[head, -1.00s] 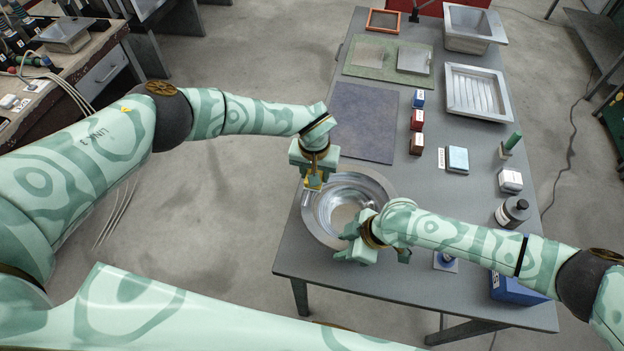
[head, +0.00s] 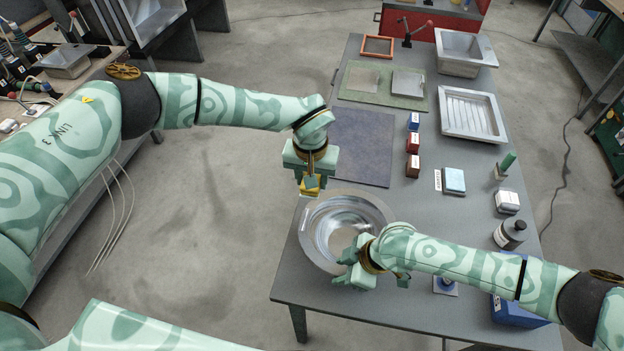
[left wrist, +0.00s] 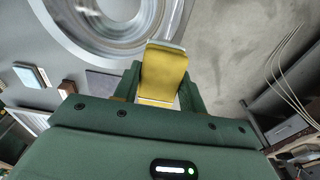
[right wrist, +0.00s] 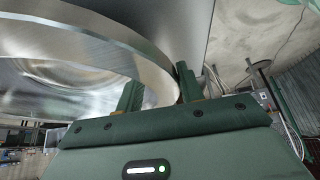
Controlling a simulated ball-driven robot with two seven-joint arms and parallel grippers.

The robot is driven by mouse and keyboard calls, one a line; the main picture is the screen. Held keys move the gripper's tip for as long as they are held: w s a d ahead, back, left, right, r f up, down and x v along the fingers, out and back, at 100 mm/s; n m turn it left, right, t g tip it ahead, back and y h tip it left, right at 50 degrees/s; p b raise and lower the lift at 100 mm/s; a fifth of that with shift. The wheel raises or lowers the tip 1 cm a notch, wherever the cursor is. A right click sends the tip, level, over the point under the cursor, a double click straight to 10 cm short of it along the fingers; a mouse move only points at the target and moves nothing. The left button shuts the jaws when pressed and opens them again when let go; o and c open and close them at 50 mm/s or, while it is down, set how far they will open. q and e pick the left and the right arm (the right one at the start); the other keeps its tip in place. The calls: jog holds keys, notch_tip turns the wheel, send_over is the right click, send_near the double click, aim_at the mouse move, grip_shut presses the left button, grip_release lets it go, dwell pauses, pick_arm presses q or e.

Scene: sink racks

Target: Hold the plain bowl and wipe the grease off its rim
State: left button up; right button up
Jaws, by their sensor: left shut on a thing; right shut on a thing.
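The plain bowl (head: 308,232) is shiny metal, wide-rimmed, at the table's near left corner. My right gripper (head: 352,268) is shut on its near rim; the right wrist view shows the rim (right wrist: 122,36) running between the fingers (right wrist: 155,95). My left gripper (head: 311,180) is shut on a yellow pad (head: 310,188), which also shows in the left wrist view (left wrist: 163,72). The pad is by the bowl's far left rim. I cannot tell whether it touches the rim. No grease can be made out.
A dark blue-grey mat (head: 362,147) lies beyond the bowl. Small blocks (head: 413,143), a light blue pad (head: 454,180), a dark bottle (head: 510,235) and a blue box (head: 515,308) stand to the right. A metal basin (head: 465,52) and ribbed tray (head: 472,115) are at the back.

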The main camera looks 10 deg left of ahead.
jog(key=o, duration=1)
jog(key=v, duration=1.2)
jog(key=shift+w, duration=0.1)
jog(key=shift+f, duration=0.1)
